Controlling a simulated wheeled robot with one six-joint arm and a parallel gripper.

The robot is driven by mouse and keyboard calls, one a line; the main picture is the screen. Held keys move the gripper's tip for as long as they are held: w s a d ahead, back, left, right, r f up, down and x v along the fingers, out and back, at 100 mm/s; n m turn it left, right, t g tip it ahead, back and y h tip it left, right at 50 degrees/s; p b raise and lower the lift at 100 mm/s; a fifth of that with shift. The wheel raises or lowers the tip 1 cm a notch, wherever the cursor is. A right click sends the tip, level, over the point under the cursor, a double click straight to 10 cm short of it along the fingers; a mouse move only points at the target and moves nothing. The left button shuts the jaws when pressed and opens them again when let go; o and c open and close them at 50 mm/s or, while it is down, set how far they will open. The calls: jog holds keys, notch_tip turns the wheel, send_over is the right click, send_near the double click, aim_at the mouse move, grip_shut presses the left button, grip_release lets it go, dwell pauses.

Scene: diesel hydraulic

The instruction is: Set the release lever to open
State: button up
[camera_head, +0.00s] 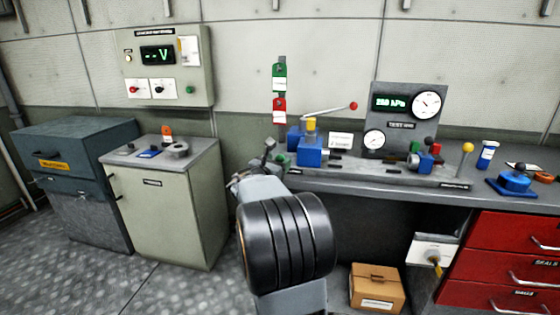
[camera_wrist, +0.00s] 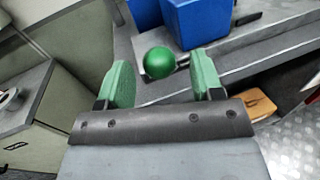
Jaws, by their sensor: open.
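A lever with a green ball knob (camera_wrist: 159,62) shows in the wrist view, its thin rod running right to the base of a blue block (camera_wrist: 200,24). It is likely the release lever, but no readable label confirms this. My gripper (camera_wrist: 163,78) is open, with one green-padded finger on each side of the knob as seen from the wrist. Touch cannot be told. In the head view my gripper (camera_head: 270,160) is at the bench's left end, beside the blue pump block (camera_head: 310,152). There the knob cannot be told clearly from the green finger pads.
A red-knobbed handle (camera_head: 330,109) rises above the pump block. A gauge panel (camera_head: 400,134) stands behind; a yellow-knobbed lever (camera_head: 467,148) is farther right. A grey-green cabinet (camera_head: 175,210) stands left. A cardboard box (camera_head: 377,287) lies on the floor under the bench (camera_head: 400,190).

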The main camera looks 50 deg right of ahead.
jog(key=shift+x, duration=1.15)
grip_shut()
